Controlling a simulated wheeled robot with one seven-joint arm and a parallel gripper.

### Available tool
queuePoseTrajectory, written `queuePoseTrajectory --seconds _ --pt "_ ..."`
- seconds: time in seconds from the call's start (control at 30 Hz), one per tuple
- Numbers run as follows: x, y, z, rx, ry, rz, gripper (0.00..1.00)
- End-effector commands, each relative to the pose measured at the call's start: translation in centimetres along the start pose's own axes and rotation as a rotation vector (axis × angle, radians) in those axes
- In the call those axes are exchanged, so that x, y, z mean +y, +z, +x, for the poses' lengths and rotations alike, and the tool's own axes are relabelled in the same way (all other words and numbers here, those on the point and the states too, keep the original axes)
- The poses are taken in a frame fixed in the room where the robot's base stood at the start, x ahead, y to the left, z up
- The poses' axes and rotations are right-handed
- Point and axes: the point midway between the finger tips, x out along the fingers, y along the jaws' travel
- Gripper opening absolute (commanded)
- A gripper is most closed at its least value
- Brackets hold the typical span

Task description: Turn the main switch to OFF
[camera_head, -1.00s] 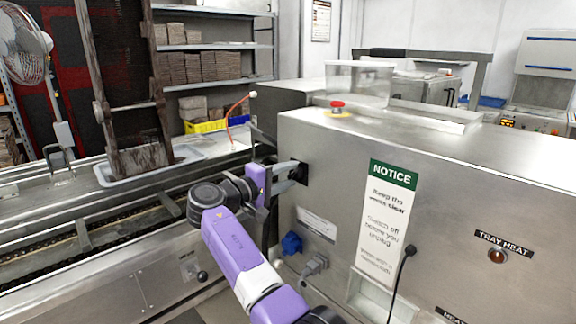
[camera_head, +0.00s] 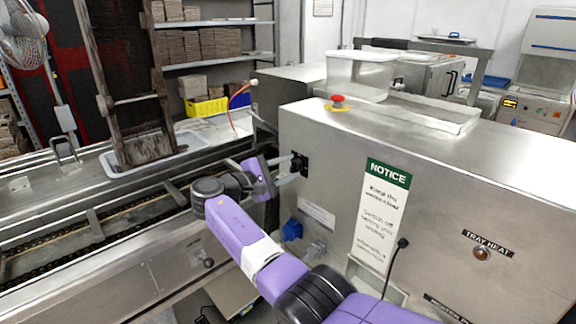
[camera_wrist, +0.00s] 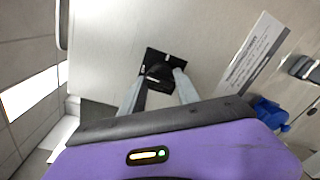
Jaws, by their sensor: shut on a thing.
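The main switch is a black knob on a square black plate on the end of the steel cabinet. It shows in the wrist view (camera_wrist: 158,72) and, small, in the head view (camera_head: 304,165). My gripper (camera_head: 292,168) reaches it from the left. In the wrist view its two pale fingers (camera_wrist: 159,88) lie on either side of the knob, shut on it. The fingers hide part of the knob. I cannot read any ON or OFF marking or tell the switch's position.
The steel cabinet (camera_head: 440,160) carries a NOTICE sign (camera_head: 380,215), a red stop button (camera_head: 337,101) on top and a TRAY HEAT lamp (camera_head: 481,254). A blue plug (camera_head: 292,230) sits below the switch. A conveyor (camera_head: 90,225) runs at left.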

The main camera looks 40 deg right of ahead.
Motion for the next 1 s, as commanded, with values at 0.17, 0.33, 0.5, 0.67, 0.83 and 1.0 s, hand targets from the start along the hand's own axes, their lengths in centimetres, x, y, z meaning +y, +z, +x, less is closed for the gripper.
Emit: queuePoseTrajectory --seconds 0.17,0.33,0.5,0.67,0.83,1.0 --pt "-1.0 -0.4 -0.1 0.003 -0.013 -0.028 0.00" --pt "-1.0 -0.4 -0.1 0.002 -0.013 -0.029 0.00" --pt "-1.1 -0.4 -0.1 0.002 -0.014 -0.028 0.40" --pt "-0.8 -0.3 -0.1 0.002 -0.012 -0.024 0.54" --pt "-0.5 -0.2 0.0 0.002 -0.009 -0.021 0.54" --pt "-0.5 -0.3 -1.2 0.003 -0.005 -0.019 0.54"
